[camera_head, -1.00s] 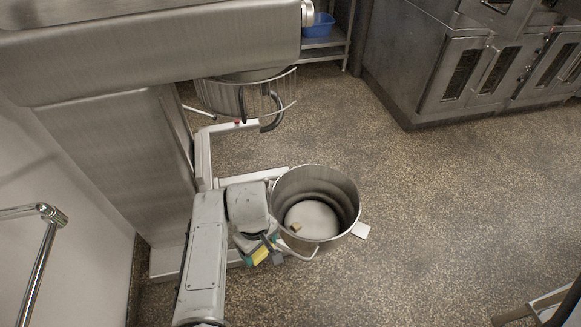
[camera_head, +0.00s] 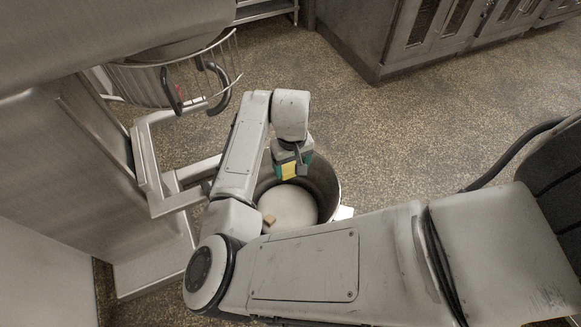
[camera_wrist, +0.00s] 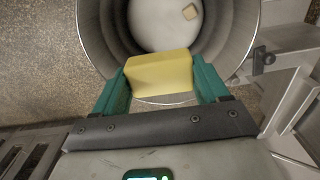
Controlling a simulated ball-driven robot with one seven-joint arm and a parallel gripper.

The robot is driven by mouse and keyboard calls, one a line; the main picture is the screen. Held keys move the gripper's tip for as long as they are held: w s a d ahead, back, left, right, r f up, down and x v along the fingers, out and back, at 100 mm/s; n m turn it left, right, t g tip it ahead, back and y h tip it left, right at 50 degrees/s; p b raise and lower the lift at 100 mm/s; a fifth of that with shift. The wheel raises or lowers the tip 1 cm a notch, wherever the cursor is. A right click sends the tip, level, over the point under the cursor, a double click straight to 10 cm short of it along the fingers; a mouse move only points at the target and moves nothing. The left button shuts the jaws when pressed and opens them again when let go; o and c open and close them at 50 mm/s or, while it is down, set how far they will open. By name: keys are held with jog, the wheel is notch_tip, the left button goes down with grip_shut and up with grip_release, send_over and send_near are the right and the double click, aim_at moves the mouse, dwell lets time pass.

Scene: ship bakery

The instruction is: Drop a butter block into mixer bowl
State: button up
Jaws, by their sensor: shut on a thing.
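A yellow butter block (camera_wrist: 160,74) is between the green fingers of my gripper (camera_wrist: 162,84) in the wrist view. My gripper is shut on it. In the head view my gripper (camera_head: 290,170) and the butter block (camera_head: 289,170) show over the mixer bowl (camera_head: 326,184), near its far side. In the wrist view the steel mixer bowl (camera_wrist: 98,38) opens just beyond the block. My arm hides the bowl's near rim.
The mixer's steel column (camera_head: 85,150) and bowl support arm (camera_head: 150,165) stand left of the bowl. A wire guard (camera_head: 150,84) hangs above. Steel ovens (camera_head: 400,35) stand at the back right. The speckled floor (camera_head: 390,120) between is clear.

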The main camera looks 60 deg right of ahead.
notch_tip(320, 180, down, 6)
jog(key=b, duration=0.5)
jog(key=shift+r, duration=0.1)
jog(key=o, duration=1.1)
notch_tip(320, 180, up, 11)
jog(key=shift+d, duration=0.1)
jog(key=s+d+r+t+h+p, duration=0.15)
jog(key=d+r+h, duration=0.4)
jog(key=d, duration=0.55)
jog(key=s+a+f+n+y, duration=0.2)
jog(key=s+a+f, duration=0.4)
jog(key=a, duration=0.5)
jog(key=s+a+f+n+y, duration=0.3)
jog(key=s+a+f, duration=0.3)
jog(key=a, duration=0.5)
notch_tip(320, 180, down, 2)
jog(key=shift+s+a+f+n+p, duration=0.2)
jog(key=shift+a+n+p, duration=0.15)
jog(key=shift+n, duration=0.55)
